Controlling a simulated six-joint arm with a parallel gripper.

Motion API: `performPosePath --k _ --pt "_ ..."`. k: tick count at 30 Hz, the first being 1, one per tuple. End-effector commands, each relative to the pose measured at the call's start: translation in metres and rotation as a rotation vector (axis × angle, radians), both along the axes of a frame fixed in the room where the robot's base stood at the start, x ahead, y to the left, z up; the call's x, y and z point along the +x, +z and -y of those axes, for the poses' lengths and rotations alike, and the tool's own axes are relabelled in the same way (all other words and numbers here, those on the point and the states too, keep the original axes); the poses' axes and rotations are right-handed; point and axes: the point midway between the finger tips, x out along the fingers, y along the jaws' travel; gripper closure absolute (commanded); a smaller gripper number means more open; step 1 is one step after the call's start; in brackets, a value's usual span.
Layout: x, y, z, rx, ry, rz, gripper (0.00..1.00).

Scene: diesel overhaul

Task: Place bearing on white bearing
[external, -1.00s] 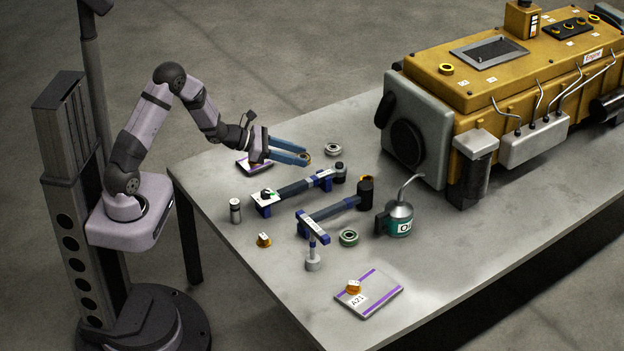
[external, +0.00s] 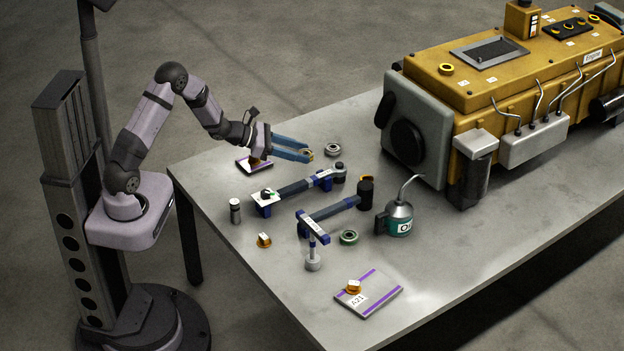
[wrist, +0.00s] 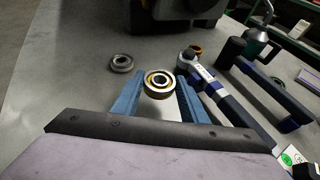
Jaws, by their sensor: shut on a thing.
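My gripper (external: 307,155) is shut on a brass-and-steel bearing (wrist: 159,83), held between the tips of its blue fingers. In the wrist view the held bearing faces the camera, its ring and dark bore visible. The white bearing (external: 333,149), a pale grey-white ring, lies flat on the table just right of the fingertips in the external view. In the wrist view the white bearing (wrist: 122,63) is beyond and left of the held one, with a gap between them in the picture. The held bearing's height above the table is hard to judge.
A green bearing (external: 348,237) and an oil can (external: 399,218) are farther forward. The yellow engine (external: 500,90) stands right. The table around the white bearing is mostly clear.

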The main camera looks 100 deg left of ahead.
Motion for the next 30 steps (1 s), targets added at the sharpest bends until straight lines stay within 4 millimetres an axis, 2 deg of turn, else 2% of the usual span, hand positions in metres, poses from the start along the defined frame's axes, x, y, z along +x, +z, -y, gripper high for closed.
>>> performPosePath --k 8,15,25,30 --pt "0.033 0.008 -0.049 0.008 -0.093 0.002 0.87" --pt "0.057 0.039 -0.085 0.009 -0.147 0.001 0.87" --pt "0.07 0.085 -0.111 0.005 -0.144 0.002 0.87" --pt "0.068 0.079 -0.109 0.0 -0.104 0.0 0.87"
